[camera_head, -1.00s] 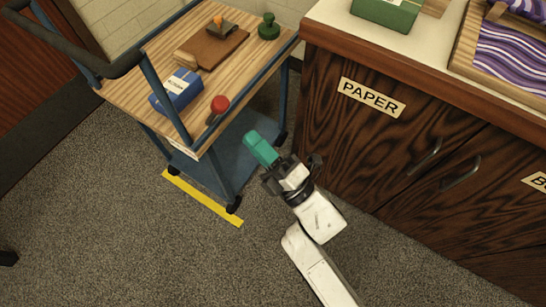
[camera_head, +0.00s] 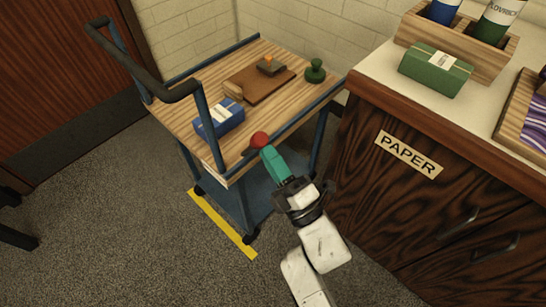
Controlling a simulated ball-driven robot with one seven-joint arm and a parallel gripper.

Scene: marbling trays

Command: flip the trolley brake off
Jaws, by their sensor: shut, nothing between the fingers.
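The trolley (camera_head: 228,179) has a blue frame, a wooden top and a blue lower shelf, and it stands left of the cabinet. A red ball knob (camera_head: 260,140) sits at the near right edge of its top; I take it to be the brake lever's end. My gripper (camera_head: 267,152) has teal fingers, shut and empty. Their tips are right at the knob, just below it in the picture; I cannot tell whether they touch. The lever below the knob is mostly hidden behind the fingers.
On the trolley top are a blue box (camera_head: 219,121), a brown board (camera_head: 260,84) and a green stamp-like piece (camera_head: 315,71). A black push handle (camera_head: 140,72) rises at the left. The wooden cabinet (camera_head: 390,215) stands close at the right. A yellow strip (camera_head: 222,224) marks the floor.

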